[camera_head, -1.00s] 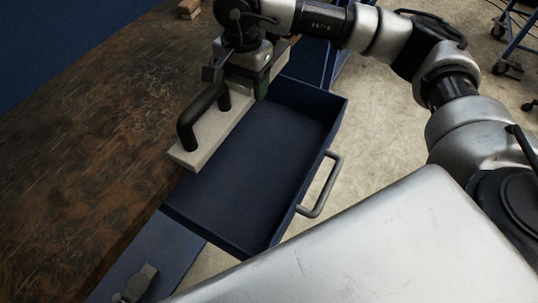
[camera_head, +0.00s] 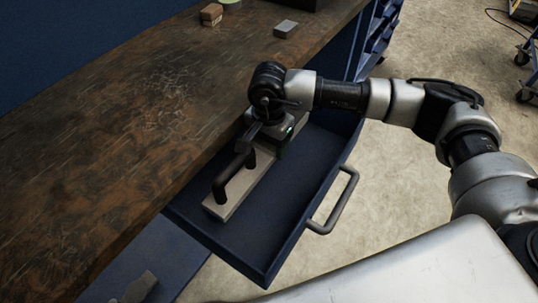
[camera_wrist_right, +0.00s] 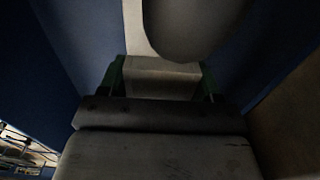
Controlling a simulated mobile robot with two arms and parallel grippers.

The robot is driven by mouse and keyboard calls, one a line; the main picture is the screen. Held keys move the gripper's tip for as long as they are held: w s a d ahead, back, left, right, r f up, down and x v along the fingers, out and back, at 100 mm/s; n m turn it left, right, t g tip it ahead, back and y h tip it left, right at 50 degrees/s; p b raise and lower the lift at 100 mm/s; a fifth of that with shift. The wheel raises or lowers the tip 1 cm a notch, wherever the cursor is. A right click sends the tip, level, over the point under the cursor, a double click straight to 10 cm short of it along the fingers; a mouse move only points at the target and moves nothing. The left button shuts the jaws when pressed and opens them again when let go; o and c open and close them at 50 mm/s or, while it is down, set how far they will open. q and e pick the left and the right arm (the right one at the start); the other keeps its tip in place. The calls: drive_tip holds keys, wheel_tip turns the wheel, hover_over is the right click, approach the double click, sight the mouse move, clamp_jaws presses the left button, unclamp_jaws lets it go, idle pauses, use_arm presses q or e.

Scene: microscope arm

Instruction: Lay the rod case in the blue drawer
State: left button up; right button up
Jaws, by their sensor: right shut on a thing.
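The rod case (camera_head: 226,207) is a long pale block with a black bar handle (camera_head: 233,176) on top. It is in the blue drawer (camera_head: 262,228), low between the walls, along the side by the bench. I cannot tell whether it touches the drawer floor. My right gripper (camera_head: 272,146) is shut on its far part. In the right wrist view the green fingertips (camera_wrist_right: 161,80) stand on both sides of the pale case (camera_wrist_right: 160,68), with the dark rounded handle above. My left gripper is out of view.
The drawer is pulled out, its grey handle (camera_head: 336,202) towards the open floor. The worn brown workbench (camera_head: 120,150) runs along the left. A small wooden block (camera_head: 211,14) and a grey block (camera_head: 286,29) lie at its back. A blue panel with a metal piece (camera_head: 140,288) is at lower left.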

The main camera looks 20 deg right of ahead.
sight(269, 156)
drive_tip(key=shift+f, duration=0.5)
wheel_tip(269, 156, down, 3)
drive_tip(key=shift+f, duration=0.3)
drive_tip(key=shift+b, duration=0.3)
drive_tip(key=o, duration=1)
drive_tip(key=shift+f, duration=0.1)
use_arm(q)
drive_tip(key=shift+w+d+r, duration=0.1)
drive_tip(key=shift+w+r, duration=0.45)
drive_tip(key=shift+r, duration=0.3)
use_arm(e)
drive_tip(key=shift+o, duration=0.2)
